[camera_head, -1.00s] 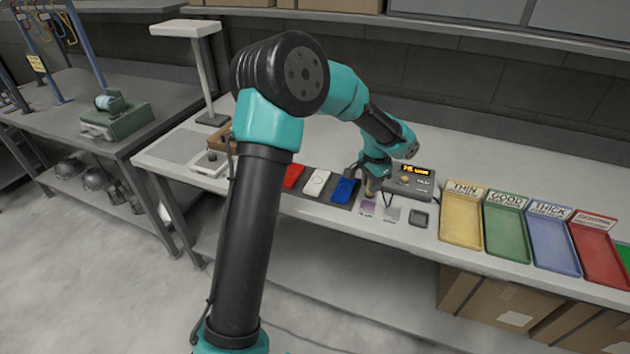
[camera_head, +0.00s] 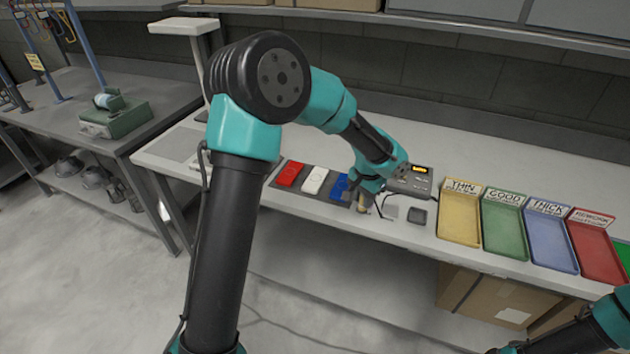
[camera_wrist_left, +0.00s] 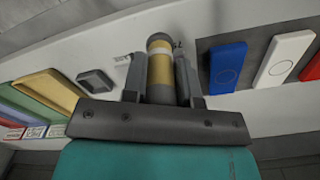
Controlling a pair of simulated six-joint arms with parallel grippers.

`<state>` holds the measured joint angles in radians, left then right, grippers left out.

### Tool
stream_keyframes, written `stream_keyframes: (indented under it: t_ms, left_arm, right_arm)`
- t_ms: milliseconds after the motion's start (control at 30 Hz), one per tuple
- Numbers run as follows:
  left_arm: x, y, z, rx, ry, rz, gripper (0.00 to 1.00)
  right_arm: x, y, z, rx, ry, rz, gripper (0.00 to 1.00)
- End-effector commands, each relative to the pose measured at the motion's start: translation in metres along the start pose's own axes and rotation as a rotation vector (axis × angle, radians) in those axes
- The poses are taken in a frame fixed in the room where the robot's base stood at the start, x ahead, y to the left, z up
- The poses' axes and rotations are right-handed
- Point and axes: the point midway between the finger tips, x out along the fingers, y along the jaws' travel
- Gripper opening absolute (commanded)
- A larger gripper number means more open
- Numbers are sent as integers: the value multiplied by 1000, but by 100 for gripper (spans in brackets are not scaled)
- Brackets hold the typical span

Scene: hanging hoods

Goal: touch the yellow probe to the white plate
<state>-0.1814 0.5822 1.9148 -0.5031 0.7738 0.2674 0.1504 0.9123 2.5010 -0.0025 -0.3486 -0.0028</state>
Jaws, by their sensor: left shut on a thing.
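My left gripper (camera_head: 365,203) is shut on the yellow probe, a grey cylinder with a yellow band. The probe (camera_wrist_left: 160,68) stands between the two fingers in the left wrist view, and a small bit of it shows in the head view (camera_head: 361,207). The white plate (camera_head: 314,180) lies on a dark mat between the red plate and the blue plate. The white plate also shows at the right of the wrist view (camera_wrist_left: 285,58). The probe is apart from it, on the far side of the blue plate (camera_wrist_left: 227,67). My right gripper is barely in view at the bottom right edge; its fingers are unclear.
The red plate (camera_head: 290,173) is left of the white one. A grey gauge box (camera_head: 411,181) with a lit display stands behind my left gripper. A dark square pad (camera_head: 417,216) lies to the right, then yellow (camera_head: 460,220), green, blue and red trays.

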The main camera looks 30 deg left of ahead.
Motion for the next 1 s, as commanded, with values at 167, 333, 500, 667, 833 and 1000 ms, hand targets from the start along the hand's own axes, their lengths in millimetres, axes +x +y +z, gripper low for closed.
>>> stream_keyframes:
  t_ms: [167, 333, 500, 667, 833, 1000]
  left_arm:
    - [0, 0, 0, 0, 1, 0, 3]
    - [0, -1, 0, 0, 1, 0, 3]
    - [-3, -16, -7, -3, 2, -1, 3]
    - [-8, -56, -18, -9, 2, -3, 3]
    - [-18, -118, -29, -11, 3, -5, 3]
    - [-27, -180, -30, -9, 1, -4, 3]
  right_arm:
    - [0, 0, 0, 0, 0, 0, 43]
    - [0, 0, 0, 0, 0, 0, 43]
    - [0, 0, 0, 0, 0, 0, 43]
    - [0, 0, 0, 0, 0, 0, 43]
    - [0, 0, 0, 0, 0, 0, 43]
    - [0, 0, 0, 0, 0, 0, 43]
